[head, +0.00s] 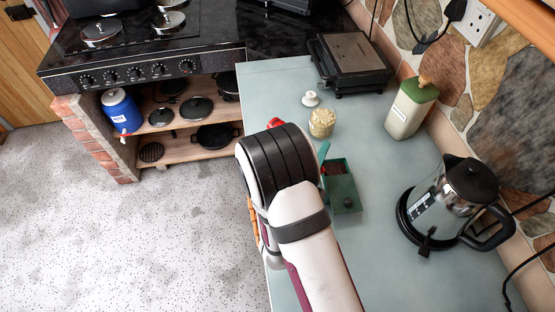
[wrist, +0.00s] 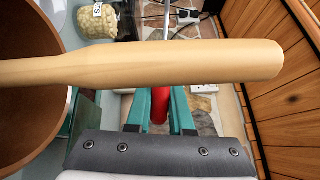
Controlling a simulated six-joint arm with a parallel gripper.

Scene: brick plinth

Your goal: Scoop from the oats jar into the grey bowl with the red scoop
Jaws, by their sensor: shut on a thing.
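The oats jar (head: 321,122) stands open on the counter, full of pale flakes, its white lid (head: 310,98) beside it. It also shows at the top left of the wrist view (wrist: 97,20). In the wrist view my gripper's (wrist: 160,103) teal fingers are shut on a red rod, which I take as the red scoop's handle (wrist: 159,108). In the head view my arm hides most of my gripper; one teal finger (head: 323,152) shows just in front of the jar. I cannot make out the grey bowl.
A pale wooden handle (wrist: 150,65) and a brown round vessel (wrist: 25,85) fill much of the wrist view, close to the camera. A green box (head: 342,188) lies right of my arm. A kettle (head: 455,205), bottle (head: 411,108) and grill (head: 350,62) stand on the counter.

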